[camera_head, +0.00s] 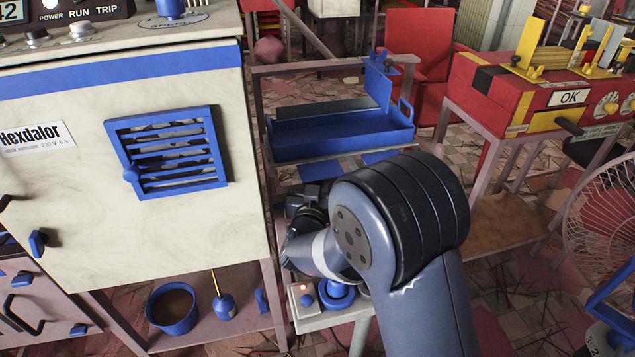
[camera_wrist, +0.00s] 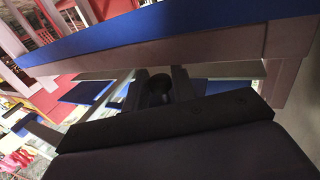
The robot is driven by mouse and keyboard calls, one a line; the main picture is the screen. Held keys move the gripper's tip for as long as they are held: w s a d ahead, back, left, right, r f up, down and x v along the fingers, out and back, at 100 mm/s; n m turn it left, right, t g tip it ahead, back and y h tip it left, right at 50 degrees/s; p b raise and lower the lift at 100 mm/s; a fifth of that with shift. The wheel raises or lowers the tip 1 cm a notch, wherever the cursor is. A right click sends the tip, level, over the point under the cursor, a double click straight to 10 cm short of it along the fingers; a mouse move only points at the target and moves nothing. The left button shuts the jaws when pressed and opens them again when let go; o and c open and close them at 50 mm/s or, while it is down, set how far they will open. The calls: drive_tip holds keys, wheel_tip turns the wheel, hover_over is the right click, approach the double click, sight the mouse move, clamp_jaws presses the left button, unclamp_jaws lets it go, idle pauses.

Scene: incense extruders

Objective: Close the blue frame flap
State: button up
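A blue tray-like frame (camera_head: 340,132) lies on a stand at the upper middle of the head view. An upright blue panel (camera_head: 379,88) with a dark knob stands at its right rear end; I cannot tell for sure that this is the flap. My gripper (camera_head: 297,207) is low in front of the stand, partly hidden by my arm. In the wrist view my gripper's fingers (camera_wrist: 162,88) are apart, with a dark round part between or beyond them; contact cannot be told. A blue surface with a pale edge (camera_wrist: 175,38) crosses above them.
A pale cabinet (camera_head: 75,225) with a blue louvred vent (camera_head: 168,152) stands left. A small control box (camera_head: 318,312) is below my arm. A red machine (camera_head: 500,95) and a fan (camera_head: 603,215) stand right. Patterned floor shows between the stands.

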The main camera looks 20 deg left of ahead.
clamp_jaws()
drive_tip(key=shift+r+p, duration=0.15)
drive_tip(key=shift+p, duration=0.3)
